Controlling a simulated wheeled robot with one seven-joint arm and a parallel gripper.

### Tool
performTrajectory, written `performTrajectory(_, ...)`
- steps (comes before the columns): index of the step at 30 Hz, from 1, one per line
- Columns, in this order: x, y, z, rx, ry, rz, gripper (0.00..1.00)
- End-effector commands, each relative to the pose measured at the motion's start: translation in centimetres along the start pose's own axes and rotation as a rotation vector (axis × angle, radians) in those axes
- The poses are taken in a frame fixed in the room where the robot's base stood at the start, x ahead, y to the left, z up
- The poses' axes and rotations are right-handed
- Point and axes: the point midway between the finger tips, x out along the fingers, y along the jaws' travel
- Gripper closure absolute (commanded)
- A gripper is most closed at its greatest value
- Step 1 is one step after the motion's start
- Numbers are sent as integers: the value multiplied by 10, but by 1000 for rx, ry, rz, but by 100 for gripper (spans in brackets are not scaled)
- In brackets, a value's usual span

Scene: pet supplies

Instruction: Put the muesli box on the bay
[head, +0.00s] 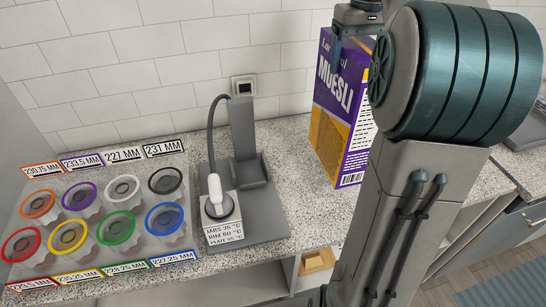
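The muesli box (340,105) is purple and yellow with white lettering and is upright at the right of the counter. My gripper (345,40) is at the top of the box, with one finger seen against its upper front. The other finger is hidden, so I cannot tell whether the gripper is shut on the box. My arm covers the box's right side. I cannot tell whether the box's bottom touches the counter. Nothing in view is marked as the bay. A grey stand (262,215) with a post, a flat base and a small recess is left of the box.
A rack of several jars (100,225) with coloured rings and size labels fills the counter's left. A cable with a white plug-like end (216,190) hangs at the stand, above a temperature label. The speckled counter (300,150) is clear between stand and box. A tiled wall is behind.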

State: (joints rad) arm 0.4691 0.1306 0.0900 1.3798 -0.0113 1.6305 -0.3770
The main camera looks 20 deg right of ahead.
Motion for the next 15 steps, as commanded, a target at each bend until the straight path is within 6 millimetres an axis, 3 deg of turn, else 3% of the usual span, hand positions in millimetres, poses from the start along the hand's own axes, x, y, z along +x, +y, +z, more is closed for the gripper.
performTrajectory(5,5,-11,-3,-3,-1,0,85)
performTrajectory(15,41,-71,-19,-5,-1,0,85)
